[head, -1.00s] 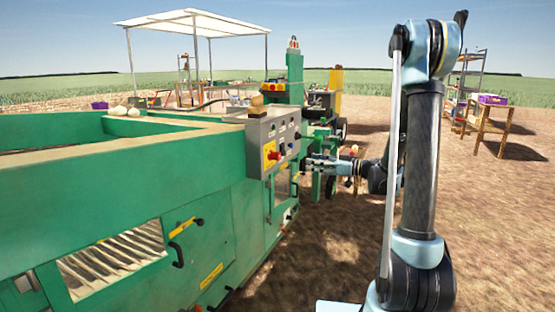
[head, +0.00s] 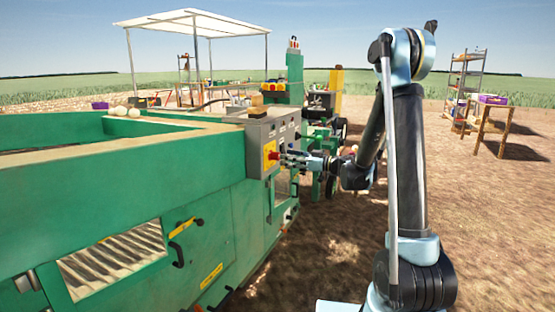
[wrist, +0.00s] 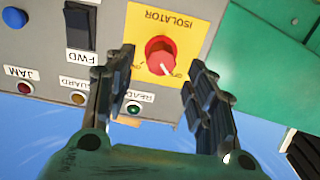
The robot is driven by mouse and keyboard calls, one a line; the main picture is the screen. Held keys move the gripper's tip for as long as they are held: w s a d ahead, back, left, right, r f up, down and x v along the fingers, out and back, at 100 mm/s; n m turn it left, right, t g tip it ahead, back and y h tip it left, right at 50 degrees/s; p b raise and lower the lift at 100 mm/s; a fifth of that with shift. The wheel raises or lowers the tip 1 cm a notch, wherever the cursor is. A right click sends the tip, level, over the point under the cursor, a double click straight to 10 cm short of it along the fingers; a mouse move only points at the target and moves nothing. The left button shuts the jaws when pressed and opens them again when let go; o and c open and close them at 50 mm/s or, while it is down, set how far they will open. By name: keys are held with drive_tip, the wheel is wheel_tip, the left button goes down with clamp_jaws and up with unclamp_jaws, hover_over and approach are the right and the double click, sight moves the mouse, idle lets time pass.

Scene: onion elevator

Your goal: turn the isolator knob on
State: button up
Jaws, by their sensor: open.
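The isolator knob (wrist: 160,54) is a round red knob with a white pointer line on a yellow plate marked ISOLATOR (wrist: 150,22). The wrist view shows it upside down, with the pointer toward the bottom, slightly right; the small position labels are too blurred to read surely. In the head view the red knob (head: 271,155) is small on the grey control panel (head: 254,136). My gripper (wrist: 166,70) is open and empty, facing the panel. Its fingers show to either side of the knob in the wrist view; contact cannot be told. In the head view my gripper (head: 285,157) is close to the knob.
A black FWD switch (wrist: 80,25), a blue button (wrist: 14,17) and JAM, GUARD and READY lamps surround the plate. The panel hangs on the green machine (head: 120,185). Open dirt lies to the right, with a shelf rack (head: 462,90) and a wooden table (head: 497,120).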

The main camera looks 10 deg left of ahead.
sight(277, 156)
drive_tip(key=shift+x, duration=3.1)
drive_tip(key=c, duration=1.1)
